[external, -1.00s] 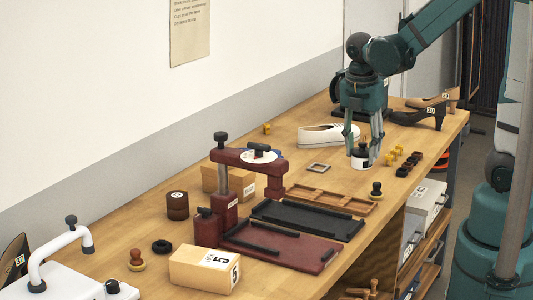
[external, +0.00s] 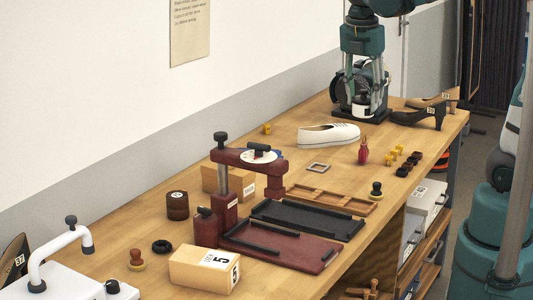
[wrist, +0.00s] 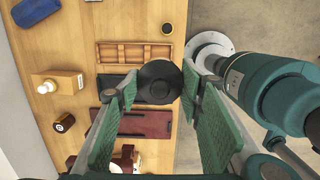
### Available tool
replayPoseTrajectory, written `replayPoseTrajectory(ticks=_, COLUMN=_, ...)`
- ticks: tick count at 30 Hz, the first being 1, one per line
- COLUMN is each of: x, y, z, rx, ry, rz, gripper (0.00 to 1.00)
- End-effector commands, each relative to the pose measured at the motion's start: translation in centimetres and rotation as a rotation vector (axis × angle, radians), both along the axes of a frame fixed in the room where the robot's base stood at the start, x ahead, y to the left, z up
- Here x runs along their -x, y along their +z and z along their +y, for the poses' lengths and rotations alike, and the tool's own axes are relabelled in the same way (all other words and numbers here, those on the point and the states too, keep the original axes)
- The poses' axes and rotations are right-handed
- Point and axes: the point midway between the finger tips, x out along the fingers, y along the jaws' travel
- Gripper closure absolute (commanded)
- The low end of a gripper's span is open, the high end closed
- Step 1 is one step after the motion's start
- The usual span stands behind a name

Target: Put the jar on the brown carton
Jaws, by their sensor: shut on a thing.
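The jar (external: 361,110) is small and white with a black lid. My gripper (external: 362,98) is shut on it and holds it in the air, in front of the dark machine at the back of the bench. In the wrist view the round black lid (wrist: 159,82) shows between my fingers (wrist: 160,100). A brown carton (external: 246,186) stands behind the maroon press, partly hidden by it. It also shows in the wrist view (wrist: 68,83), with a white rounded thing beside it. A paler tan carton (external: 203,268) marked 5 stands at the front.
The maroon press (external: 240,158) rises between the two cartons. A black tray (external: 305,219) and a wooden tray (external: 330,198) lie right of it. A white shoe (external: 328,134), a red-handled tool (external: 363,152) and small yellow and dark pieces lie toward the back right.

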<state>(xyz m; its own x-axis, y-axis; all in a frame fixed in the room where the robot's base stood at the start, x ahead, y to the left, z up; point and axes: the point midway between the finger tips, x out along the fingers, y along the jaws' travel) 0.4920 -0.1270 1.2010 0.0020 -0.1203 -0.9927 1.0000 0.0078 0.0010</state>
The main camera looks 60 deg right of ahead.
Motion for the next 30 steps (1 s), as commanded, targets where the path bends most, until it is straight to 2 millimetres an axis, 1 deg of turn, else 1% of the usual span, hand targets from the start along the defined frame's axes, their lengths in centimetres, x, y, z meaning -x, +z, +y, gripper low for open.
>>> replayPoseTrajectory(ticks=8, x=-2.4, y=0.5, z=2.4, rx=0.000, ry=0.052, rz=-0.001, gripper=1.00)
replayPoseTrajectory(ticks=14, x=-4.9, y=0.9, z=5.1, rx=0.000, ry=0.108, rz=0.000, gripper=1.00)
replayPoseTrajectory(ticks=23, x=-8.8, y=1.5, z=10.8, rx=0.000, ry=0.210, rz=-0.001, gripper=1.00)
replayPoseTrajectory(ticks=30, x=-11.5, y=1.8, z=15.8, rx=0.000, ry=0.290, rz=-0.001, gripper=1.00)
